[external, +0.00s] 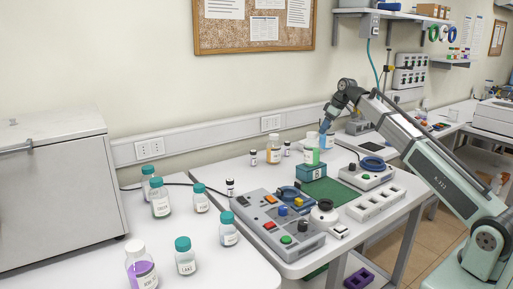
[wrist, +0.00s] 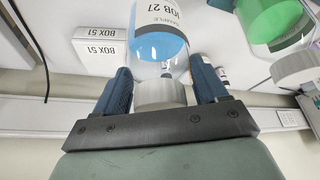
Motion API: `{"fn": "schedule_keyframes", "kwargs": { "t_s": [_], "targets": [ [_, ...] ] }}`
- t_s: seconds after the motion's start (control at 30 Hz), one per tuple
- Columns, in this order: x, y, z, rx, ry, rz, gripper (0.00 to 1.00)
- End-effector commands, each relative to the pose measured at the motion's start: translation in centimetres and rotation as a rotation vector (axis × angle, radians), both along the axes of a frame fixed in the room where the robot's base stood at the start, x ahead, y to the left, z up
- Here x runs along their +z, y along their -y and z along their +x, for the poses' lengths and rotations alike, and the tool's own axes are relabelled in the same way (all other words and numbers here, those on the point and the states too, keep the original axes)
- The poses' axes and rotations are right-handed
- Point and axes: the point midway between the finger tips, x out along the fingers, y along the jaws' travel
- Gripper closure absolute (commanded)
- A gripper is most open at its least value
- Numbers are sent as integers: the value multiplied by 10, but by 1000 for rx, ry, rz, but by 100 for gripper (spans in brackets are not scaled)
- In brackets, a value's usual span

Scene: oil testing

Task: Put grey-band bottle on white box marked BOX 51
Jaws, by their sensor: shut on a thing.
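My gripper (wrist: 160,95) is shut on a clear bottle (wrist: 158,45) with a grey cap, blue liquid and a white label reading JOB 27. In the external view my gripper (external: 326,125) is at the back of the bench, just behind a bottle with green liquid (external: 312,157). The held bottle is small and partly hidden there. The white box marked BOX 51 (wrist: 84,43) lies left of the held bottle in the wrist view, apart from it. I cannot make the box out in the external view.
An orange-liquid bottle (external: 273,150) and small vials are left of my gripper. A control panel (external: 280,222) and several teal-capped bottles stand nearer the front.

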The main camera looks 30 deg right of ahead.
Motion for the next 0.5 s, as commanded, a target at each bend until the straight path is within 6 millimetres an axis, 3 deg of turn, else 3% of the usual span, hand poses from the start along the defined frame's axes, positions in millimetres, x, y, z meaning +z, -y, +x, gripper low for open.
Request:
{"fn": "schedule_keyframes", "kwargs": {
  "t_s": [0.17, 0.27, 0.5],
  "targets": [
    [12, 8, 0, -11, 0, 0, 100],
    [15, 25, 8, -32, -4, 0, 100],
    [38, 61, 78, -61, -13, 8, 100]
  ]
}}
